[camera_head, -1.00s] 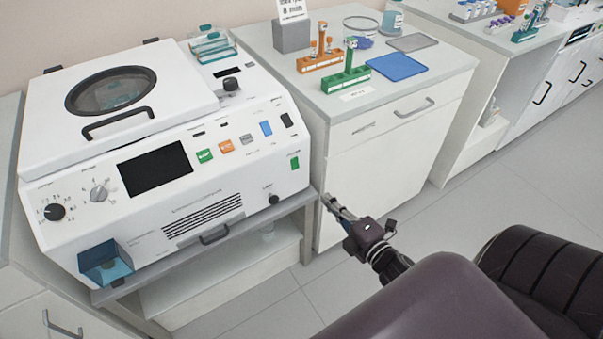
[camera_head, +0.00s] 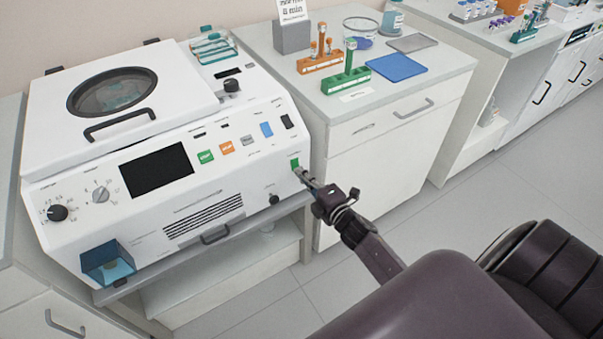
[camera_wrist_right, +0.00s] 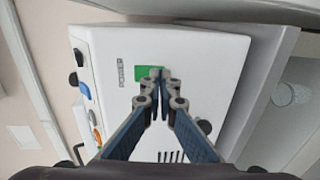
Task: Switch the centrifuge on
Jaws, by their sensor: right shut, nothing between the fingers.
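The white centrifuge (camera_head: 75,185) stands at the left, its lid closed and its screen (camera_head: 156,170) black. On its front panel at the lower right is a green power switch (camera_head: 295,163), which also shows in the right wrist view (camera_wrist_right: 147,73). My right gripper (camera_head: 303,175) is shut and empty, its fingertips right at the green switch and covering part of it. In the wrist view the closed fingertips (camera_wrist_right: 156,70) overlap the switch; I cannot tell whether they touch it. My left gripper is not in view.
A green start button (camera_head: 205,156), an orange button (camera_head: 226,148) and a blue switch (camera_head: 266,129) sit higher on the panel. A black knob (camera_head: 274,199) is below left of my gripper. A counter (camera_head: 440,65) with tube racks stands to the right. Floor in front is free.

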